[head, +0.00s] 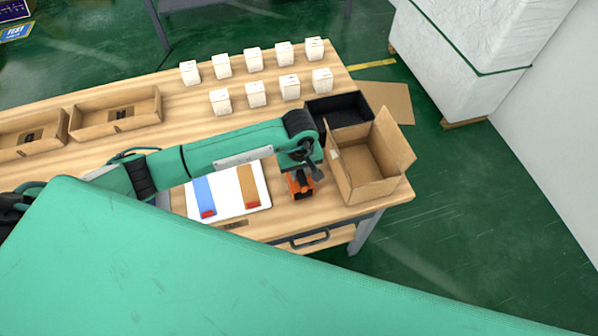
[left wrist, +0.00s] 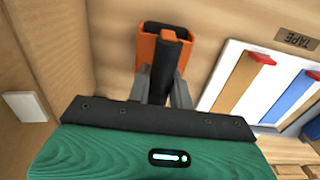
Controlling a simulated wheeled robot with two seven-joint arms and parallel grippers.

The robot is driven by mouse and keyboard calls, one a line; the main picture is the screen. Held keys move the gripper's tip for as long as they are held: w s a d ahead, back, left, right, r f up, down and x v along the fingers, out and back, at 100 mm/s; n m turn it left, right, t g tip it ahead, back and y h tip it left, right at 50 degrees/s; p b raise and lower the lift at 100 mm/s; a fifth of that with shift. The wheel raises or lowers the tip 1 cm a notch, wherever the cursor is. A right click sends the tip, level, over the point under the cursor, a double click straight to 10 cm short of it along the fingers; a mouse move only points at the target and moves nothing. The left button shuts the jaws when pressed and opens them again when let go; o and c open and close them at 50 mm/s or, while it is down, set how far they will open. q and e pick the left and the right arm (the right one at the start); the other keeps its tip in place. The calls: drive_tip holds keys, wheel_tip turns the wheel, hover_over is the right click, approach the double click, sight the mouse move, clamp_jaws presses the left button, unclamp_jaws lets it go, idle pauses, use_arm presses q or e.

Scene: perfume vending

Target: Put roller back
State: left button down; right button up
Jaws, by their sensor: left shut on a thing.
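The roller (head: 302,190) is an orange tool with a black handle, low over or on the wooden table just left of the open cardboard box in the head view. My left gripper (head: 299,174) is shut on it. In the left wrist view, the grey fingers of the left gripper (left wrist: 164,92) close around the black handle of the roller (left wrist: 148,52), with the orange frame beyond them. I cannot tell whether the roller touches the table. A small TAPE label (left wrist: 297,40) lies on the table beside the white board. My right gripper is not in view.
The open cardboard box (head: 356,184) stands at the table's right end, beside a black bin (head: 341,107). A white board (head: 228,190) holds a blue and a brown strip with red ends. Several small white boxes (head: 222,66) stand at the back; wooden trays (head: 117,110) sit left.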

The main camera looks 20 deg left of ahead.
use_arm(q)
drive_tip(key=c, duration=1.6)
unclamp_jaws()
drive_tip(key=shift+s+f, duration=0.3)
drive_tip(key=shift+f, duration=0.25)
drive_tip(key=shift+c, duration=0.2)
drive_tip(key=o, duration=0.4)
drive_tip(key=shift+w+a, duration=0.1)
drive_tip(key=shift+r+p, duration=0.55)
drive_tip(key=shift+p, duration=0.2)
drive_tip(key=shift+w+r, duration=0.25)
drive_tip(key=shift+r, duration=0.1)
wheel_tip(320, 180, up, 12)
drive_tip(key=b, duration=0.4)
drive_tip(key=shift+f, duration=0.1)
